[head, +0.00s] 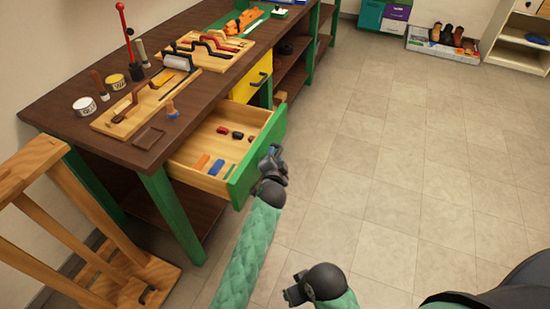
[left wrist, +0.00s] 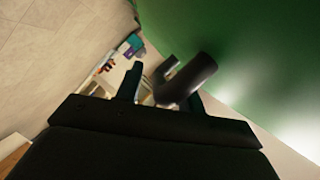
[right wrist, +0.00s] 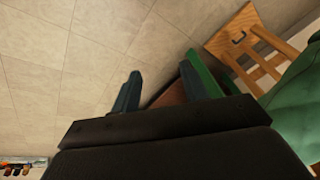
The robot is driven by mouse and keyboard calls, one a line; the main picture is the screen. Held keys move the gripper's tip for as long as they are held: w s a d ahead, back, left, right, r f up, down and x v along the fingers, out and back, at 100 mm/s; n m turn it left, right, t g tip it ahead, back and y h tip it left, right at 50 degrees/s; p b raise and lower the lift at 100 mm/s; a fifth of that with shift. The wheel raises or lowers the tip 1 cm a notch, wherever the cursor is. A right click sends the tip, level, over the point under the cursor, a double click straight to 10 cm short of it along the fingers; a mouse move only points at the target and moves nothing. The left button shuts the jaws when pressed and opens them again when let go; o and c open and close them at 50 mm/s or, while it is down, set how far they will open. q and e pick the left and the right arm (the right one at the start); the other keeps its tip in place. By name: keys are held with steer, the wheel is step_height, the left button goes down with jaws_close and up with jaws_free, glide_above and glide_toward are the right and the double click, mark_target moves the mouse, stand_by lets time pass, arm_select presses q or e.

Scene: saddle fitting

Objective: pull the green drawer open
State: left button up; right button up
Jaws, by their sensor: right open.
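The green drawer (head: 245,172) is pulled out from under the workbench, and its wooden inside shows. Its green front fills the upper right of the left wrist view (left wrist: 250,50). My left gripper (head: 273,160) is at the drawer's front. In the left wrist view its fingers stand apart with the dark drawer handle (left wrist: 188,82) between or just before them; I cannot tell whether they grip it. My right gripper (head: 296,291) is open and empty, low over the floor and apart from the drawer.
Small orange, blue, green, red and black pieces lie in the drawer. The brown workbench (head: 70,107) carries tools on boards. A yellow drawer (head: 246,88) is beyond the green one. A wooden rack (head: 105,225) stands at the left.

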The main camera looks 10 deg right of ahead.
steer(key=shift+w+a, duration=0.1)
steer(key=shift+a, duration=0.05)
arm_select(q)
steer(key=shift+s+a, duration=0.1)
steer(key=shift+s, duration=0.2)
steer(key=b+v, duration=0.1)
steer(key=v, duration=0.6)
arm_select(e)
steer(key=shift+w+a+f, duration=0.3)
steer(key=shift+a+f, duration=0.25)
steer(key=shift+f, duration=0.3)
steer(key=shift+s+y, duration=0.1)
steer(key=shift+y, duration=0.2)
steer(key=shift+a, duration=0.1)
